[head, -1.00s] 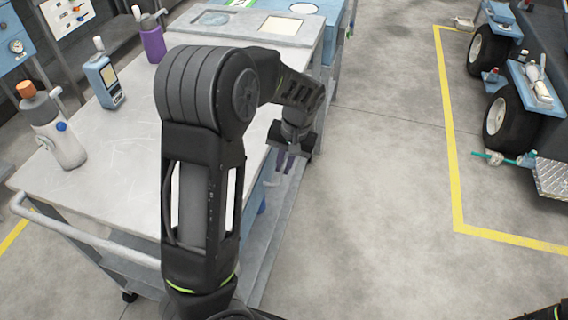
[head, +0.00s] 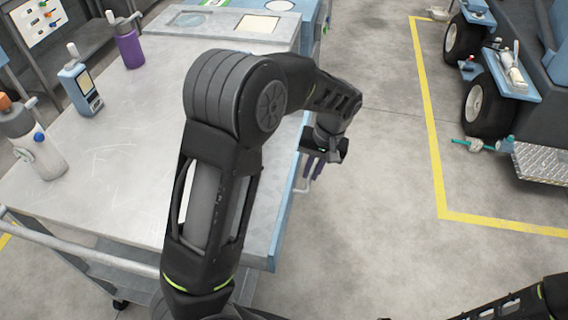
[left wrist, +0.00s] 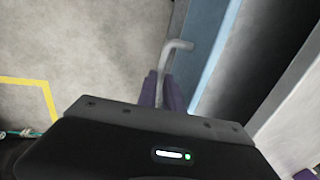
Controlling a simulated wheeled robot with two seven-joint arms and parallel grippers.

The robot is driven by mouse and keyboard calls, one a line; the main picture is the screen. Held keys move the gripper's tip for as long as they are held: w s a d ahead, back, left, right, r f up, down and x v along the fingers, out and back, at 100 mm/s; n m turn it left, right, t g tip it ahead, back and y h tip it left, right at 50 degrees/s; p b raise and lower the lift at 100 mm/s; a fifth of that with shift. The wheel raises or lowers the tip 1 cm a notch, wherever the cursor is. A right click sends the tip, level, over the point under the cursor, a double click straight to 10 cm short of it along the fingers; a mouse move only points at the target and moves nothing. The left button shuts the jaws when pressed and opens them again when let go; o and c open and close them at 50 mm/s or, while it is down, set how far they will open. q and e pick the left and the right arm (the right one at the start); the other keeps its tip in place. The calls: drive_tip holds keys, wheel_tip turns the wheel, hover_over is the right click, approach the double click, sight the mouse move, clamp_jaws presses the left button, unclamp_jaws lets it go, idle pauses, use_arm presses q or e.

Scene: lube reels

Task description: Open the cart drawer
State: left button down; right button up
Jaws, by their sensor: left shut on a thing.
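The cart drawer (head: 283,222) shows as a blue front standing out from the right side of the grey-topped cart (head: 130,160). In the left wrist view, the blue drawer front (left wrist: 205,55) has a pale top edge, with a dark gap between it and the cart's side. My left gripper (head: 315,168) is at the drawer's outer face. Its purple fingers (left wrist: 162,88) are shut on the grey bent-bar drawer handle (left wrist: 177,46). In the head view my arm hides part of the drawer. My right gripper is not in view; only part of that arm shows at bottom right.
On the cart top stand a purple bottle (head: 130,48), a blue device (head: 82,90) and a white bottle (head: 40,152). A push rail (head: 80,245) runs along the near end. Clear concrete floor lies right of the cart, with a yellow line (head: 430,120) beyond.

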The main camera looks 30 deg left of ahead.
use_arm(q)
drive_tip(key=w+d, duration=0.4)
drive_tip(key=d, duration=0.8)
drive_tip(key=shift+w+d+p, duration=0.15)
drive_tip(key=shift+d+p, duration=0.1)
drive_tip(key=shift+p, duration=0.05)
drive_tip(key=c, duration=1.5)
unclamp_jaws()
drive_tip(key=shift+w+d+r+b, duration=0.1)
drive_tip(key=shift+d+r, duration=0.15)
drive_tip(key=shift+r, duration=1.05)
drive_tip(key=shift+w+d+r+b, duration=0.1)
drive_tip(key=shift+d+r, duration=0.1)
drive_tip(key=shift+r, duration=1.05)
drive_tip(key=shift+w+d+r+b, duration=0.1)
drive_tip(key=shift+d+r, duration=0.15)
drive_tip(key=shift+r, duration=1.05)
drive_tip(key=shift+s, duration=0.1)
